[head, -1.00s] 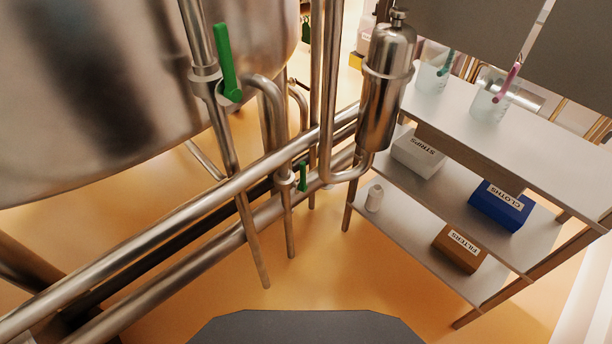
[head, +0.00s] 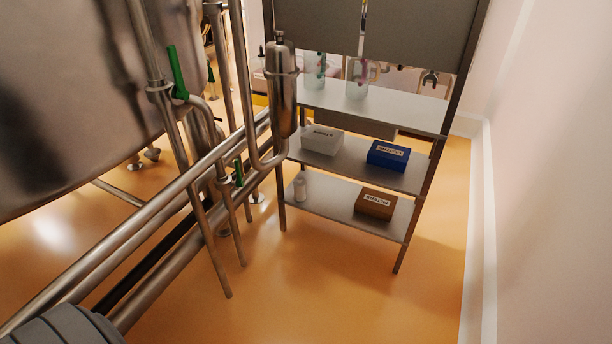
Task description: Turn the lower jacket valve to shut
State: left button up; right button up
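Two valves with green lever handles show in the head view. The upper green handle (head: 177,72) is on a vertical pipe beside the big steel vessel (head: 70,90), standing nearly upright and tilted slightly. The lower green handle (head: 239,172) is smaller in view, on a pipe lower down and to the right, and stands roughly upright along its pipe. Which of them serves the jacket cannot be read from any label. Neither gripper is in view. A grey rounded part at the bottom left looks like part of my own body.
A shelf unit (head: 425,205) holds white, blue and brown boxes, a small bottle and beakers. Open orange floor (head: 330,290) lies in front; a wall (head: 550,150) is at right.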

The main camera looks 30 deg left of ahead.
aim_at(240, 184)
jog(key=z, duration=0.25)
jog(key=i, duration=1.3)
jog(key=u, duration=0.75)
